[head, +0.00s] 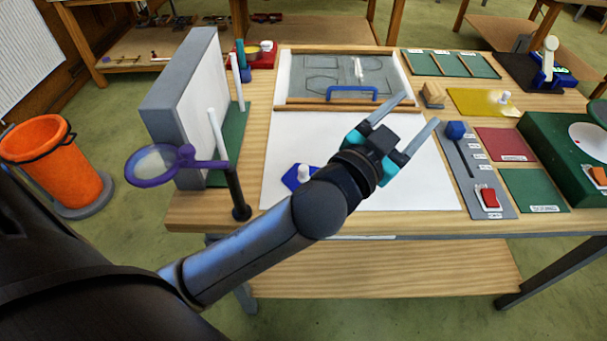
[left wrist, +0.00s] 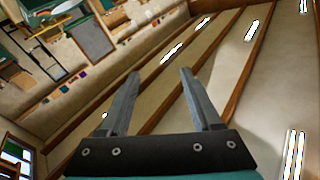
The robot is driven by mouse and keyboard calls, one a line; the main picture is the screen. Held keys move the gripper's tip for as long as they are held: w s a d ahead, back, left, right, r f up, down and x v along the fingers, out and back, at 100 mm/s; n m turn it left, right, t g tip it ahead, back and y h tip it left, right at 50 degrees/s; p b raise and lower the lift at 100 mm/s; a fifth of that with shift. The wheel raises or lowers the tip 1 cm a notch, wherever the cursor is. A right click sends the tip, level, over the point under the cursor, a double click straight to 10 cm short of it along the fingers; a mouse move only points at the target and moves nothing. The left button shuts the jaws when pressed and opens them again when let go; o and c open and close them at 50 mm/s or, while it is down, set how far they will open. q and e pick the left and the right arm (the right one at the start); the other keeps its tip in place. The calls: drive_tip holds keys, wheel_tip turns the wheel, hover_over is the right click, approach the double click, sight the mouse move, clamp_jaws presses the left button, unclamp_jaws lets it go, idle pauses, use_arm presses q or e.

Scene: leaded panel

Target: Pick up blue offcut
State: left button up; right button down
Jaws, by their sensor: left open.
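The blue offcut (head: 290,182) is a flat blue piece with a white knob on top. It lies on the white sheet (head: 370,190), near the table's front left; my left forearm hides part of it. My left gripper (head: 420,110) is open and empty, above the sheet's right part, up and right of the offcut. Its two spread fingers also show in the left wrist view (left wrist: 161,73), with nothing between them. The offcut is not seen in the left wrist view, which faces the room and ceiling. My right gripper is out of view.
A framed glass panel (head: 310,75) with a blue handle (head: 351,94) lies behind the sheet. A grey upright block (head: 180,85) and a purple-ringed magnifier (head: 155,165) stand at left. A grey switch plate (head: 470,180), coloured mats and a green machine (head: 560,150) fill the right.

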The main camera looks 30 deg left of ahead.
use_arm(q)
drive_tip(key=d+r+m+h, duration=0.7)
drive_tip(key=h, duration=0.2)
drive_tip(key=s+d+m+g+h, duration=0.6)
drive_tip(key=d+m+g+h, duration=0.15)
drive_tip(key=m+g, duration=0.45)
drive_tip(key=g+y, duration=0.6)
drive_tip(key=y, duration=1.5)
approach(303, 167)
drive_tip(key=shift+m, duration=0.3)
drive_tip(key=f, duration=0.4)
drive_tip(key=shift+w+d+f, duration=0.1)
drive_tip(key=shift+d+f, duration=0.1)
drive_tip(key=shift+d, duration=0.1)
drive_tip(key=shift+w+a+f, duration=0.1)
drive_tip(key=shift+a+f, duration=0.15)
drive_tip(key=shift+f, duration=0.75)
drive_tip(key=shift+a+f, duration=0.2)
drive_tip(key=shift+f, duration=0.75)
drive_tip(key=shift+w+a+f, duration=0.1)
drive_tip(key=shift+a+f, duration=0.15)
drive_tip(key=shift+f, duration=0.75)
